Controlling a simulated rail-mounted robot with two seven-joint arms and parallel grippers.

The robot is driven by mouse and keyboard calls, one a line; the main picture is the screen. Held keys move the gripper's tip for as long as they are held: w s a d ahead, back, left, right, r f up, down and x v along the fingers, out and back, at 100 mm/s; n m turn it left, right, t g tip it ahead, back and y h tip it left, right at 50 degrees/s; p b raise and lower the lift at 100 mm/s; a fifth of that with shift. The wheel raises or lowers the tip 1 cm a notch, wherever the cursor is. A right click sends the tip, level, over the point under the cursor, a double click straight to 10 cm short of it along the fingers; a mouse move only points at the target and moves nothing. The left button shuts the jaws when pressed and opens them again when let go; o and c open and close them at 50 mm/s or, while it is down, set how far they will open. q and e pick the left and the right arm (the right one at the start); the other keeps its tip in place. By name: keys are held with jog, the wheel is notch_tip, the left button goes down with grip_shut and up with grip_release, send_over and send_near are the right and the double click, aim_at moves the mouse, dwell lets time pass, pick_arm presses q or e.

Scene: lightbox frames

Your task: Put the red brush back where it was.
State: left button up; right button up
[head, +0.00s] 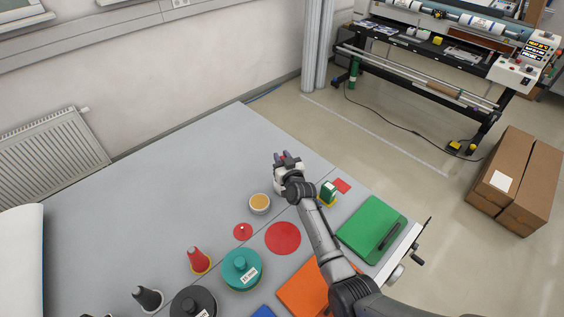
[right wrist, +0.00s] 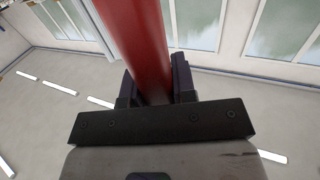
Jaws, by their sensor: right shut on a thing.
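My right gripper (head: 286,156) is over the far part of the grey table. It is shut on a smooth red rounded bar, the red brush (right wrist: 140,45), which shows between the fingers in the right wrist view. In the head view the brush is almost wholly hidden by the gripper. Its bristles cannot be made out. My left gripper is not in view.
A tan-topped pot (head: 259,203) stands near my right gripper. A green-and-white block (head: 328,191) stands beside my forearm. The table's far left is clear.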

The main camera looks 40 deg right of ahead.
jog(key=shift+f, duration=0.75)
jog(key=shift+f, duration=0.2)
jog(key=o, duration=0.9)
jog(key=shift+o, duration=0.2)
jog(key=shift+r, duration=0.15)
jog(key=shift+s, duration=0.15)
jog(key=v, duration=1.1)
jog(key=shift+s+a+p, duration=0.2)
jog(key=shift+s+p, duration=0.15)
jog(key=shift+r, duration=0.1)
